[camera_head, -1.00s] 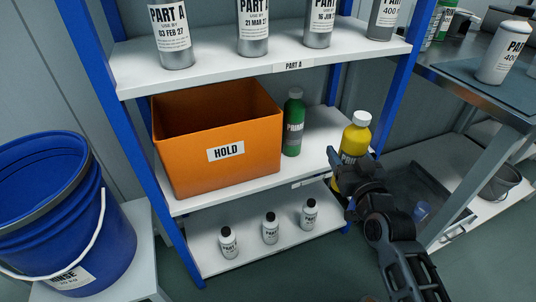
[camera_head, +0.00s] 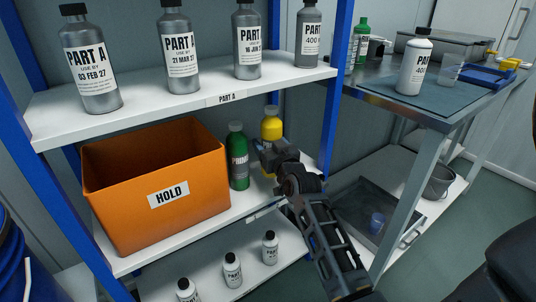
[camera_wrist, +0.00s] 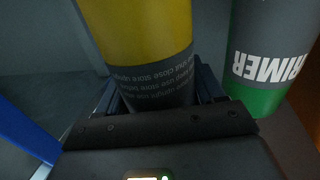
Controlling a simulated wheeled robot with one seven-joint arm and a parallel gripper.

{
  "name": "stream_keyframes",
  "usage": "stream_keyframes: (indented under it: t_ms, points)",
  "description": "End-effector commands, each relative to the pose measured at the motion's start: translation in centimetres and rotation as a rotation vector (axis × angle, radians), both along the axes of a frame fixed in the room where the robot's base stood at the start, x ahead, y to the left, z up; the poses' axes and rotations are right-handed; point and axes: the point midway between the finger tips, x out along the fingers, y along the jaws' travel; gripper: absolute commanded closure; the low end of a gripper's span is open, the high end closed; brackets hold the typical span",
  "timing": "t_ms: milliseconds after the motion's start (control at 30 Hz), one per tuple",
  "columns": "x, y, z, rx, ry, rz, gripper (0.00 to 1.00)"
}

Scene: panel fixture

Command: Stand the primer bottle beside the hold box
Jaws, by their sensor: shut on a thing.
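The orange hold box (camera_head: 155,190) stands on the middle shelf in the head view. A green bottle (camera_head: 238,160) labelled PRIMER stands upright close to its right side; it also shows in the wrist view (camera_wrist: 268,60). My gripper (camera_head: 270,158) is shut on a yellow bottle (camera_head: 271,127) with a white cap, just right of the green bottle. In the wrist view the jaws sit around the dark label of the yellow bottle (camera_wrist: 135,25). It looks upright. Its base is hidden, so I cannot tell whether it touches the shelf. The two bottles are apart in the wrist view.
The upper shelf (camera_head: 200,102) carries several grey PART A bottles above the box. A blue rack post (camera_head: 333,100) rises right of my gripper. Small white bottles (camera_head: 232,270) stand on the bottom shelf. A metal bench (camera_head: 400,108) is at right.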

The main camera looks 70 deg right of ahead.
Motion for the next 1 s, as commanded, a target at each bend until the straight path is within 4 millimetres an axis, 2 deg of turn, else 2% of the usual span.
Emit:
stream_keyframes:
  t_ms: [100, 200, 300, 733, 767, 1000]
  points:
    - [0.7, -0.7, 0.2, -0.004, -0.002, 0.000, 0.76]
    - [0.5, -0.6, -2.0, 0.000, 0.000, -0.002, 0.76]
    - [0.5, -0.6, -3.3, -0.001, -0.001, -0.001, 0.76]
    - [0.6, -0.5, -3.8, -0.002, -0.002, 0.000, 0.76]
    - [0.6, -0.5, -3.8, -0.001, -0.001, 0.001, 0.30]
    - [0.6, -0.5, -3.7, -0.001, -0.001, 0.000, 0.07]
